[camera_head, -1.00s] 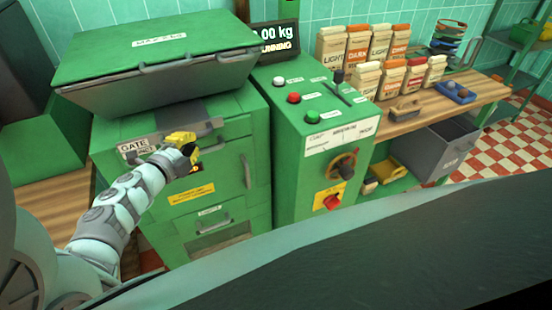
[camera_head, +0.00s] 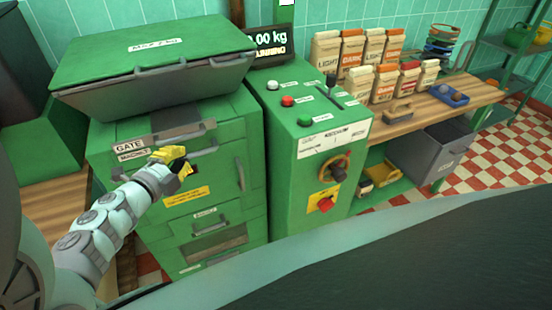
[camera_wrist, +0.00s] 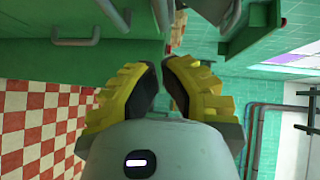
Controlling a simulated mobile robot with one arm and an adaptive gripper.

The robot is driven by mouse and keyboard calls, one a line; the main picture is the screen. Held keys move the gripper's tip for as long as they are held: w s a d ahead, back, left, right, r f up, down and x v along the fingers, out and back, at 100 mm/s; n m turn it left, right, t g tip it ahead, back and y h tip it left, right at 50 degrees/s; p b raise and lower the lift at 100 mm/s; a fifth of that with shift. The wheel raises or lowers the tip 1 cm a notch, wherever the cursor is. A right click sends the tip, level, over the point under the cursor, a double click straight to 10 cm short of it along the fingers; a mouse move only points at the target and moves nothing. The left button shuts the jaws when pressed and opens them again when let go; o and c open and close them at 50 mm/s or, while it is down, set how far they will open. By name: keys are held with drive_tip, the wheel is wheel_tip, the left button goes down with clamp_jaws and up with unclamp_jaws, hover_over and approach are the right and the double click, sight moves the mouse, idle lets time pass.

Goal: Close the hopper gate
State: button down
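The green hopper machine (camera_head: 225,130) stands at the left, with its lid (camera_head: 165,47) down at a tilt. A dark grey plate (camera_head: 172,117) shows under the lid, and a grey bar handle (camera_head: 200,127) crosses the front beside the GATE label (camera_head: 129,147). My yellow-fingered gripper (camera_head: 178,158) is just below and in front of this bar, seemingly apart from it. In the wrist view my fingertips (camera_wrist: 161,68) have a narrow gap with nothing visible between them. Whether the gate is open or closed is hard to tell.
A green console (camera_head: 305,150) with buttons, a lever and a red knob stands to the right. Beyond it, a wooden bench (camera_head: 440,108) holds paper bags (camera_head: 352,55), with a grey bin (camera_head: 432,150) below. A drawer handle (camera_wrist: 76,42) shows in the wrist view.

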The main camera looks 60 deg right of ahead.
drive_tip(key=b+v, duration=0.1)
drive_tip(key=v, duration=0.6)
drive_tip(key=shift+a, duration=0.2)
drive_tip(key=shift+w+r, duration=0.15)
drive_tip(key=shift+r, duration=0.05)
